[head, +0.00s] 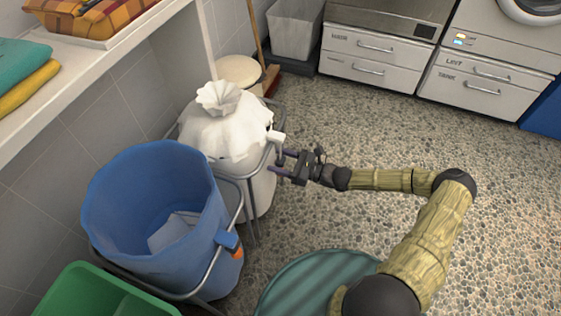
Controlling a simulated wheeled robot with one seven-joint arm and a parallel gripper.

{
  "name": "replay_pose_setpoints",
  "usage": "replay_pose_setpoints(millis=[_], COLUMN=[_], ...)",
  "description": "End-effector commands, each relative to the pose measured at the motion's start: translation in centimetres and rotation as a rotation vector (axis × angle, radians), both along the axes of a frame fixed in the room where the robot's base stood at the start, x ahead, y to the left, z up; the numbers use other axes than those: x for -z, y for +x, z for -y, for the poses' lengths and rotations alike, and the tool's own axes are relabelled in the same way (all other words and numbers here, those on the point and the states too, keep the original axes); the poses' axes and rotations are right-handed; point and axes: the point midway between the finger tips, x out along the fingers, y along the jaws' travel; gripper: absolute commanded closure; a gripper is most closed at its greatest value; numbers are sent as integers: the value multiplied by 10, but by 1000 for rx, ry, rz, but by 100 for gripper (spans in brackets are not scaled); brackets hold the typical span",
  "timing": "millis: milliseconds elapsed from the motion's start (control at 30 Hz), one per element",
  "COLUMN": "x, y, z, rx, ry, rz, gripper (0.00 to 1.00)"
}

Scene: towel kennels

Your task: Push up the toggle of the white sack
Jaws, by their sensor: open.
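The white sack (222,137) stands in a metal frame left of centre, its gathered top bunched up. A small white block, which looks like its toggle (276,138), sits at the right side of the frame's rim. My gripper (281,164) reaches in from the right, with its fingers pointing left at the sack's side. The two dark fingers are apart, with nothing seen between them. The fingertips are just below the toggle in the picture; whether they touch it or the frame I cannot tell.
A green tub (85,297) and a round teal lid (305,278) are in front. A shelf (120,45) with towels overhangs the left. Pebbled floor is clear at right, before drawers (364,49).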

Motion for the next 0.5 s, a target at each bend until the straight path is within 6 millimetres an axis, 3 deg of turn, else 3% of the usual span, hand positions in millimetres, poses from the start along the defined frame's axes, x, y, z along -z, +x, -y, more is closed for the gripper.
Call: replay_pose_setpoints(millis=[167, 433, 500], x=[0, 0, 0], y=[0, 0, 0], z=[0, 0, 0], rx=[0, 0, 0], ry=[0, 0, 0], rz=[0, 1, 1], gripper=[44, 97, 100])
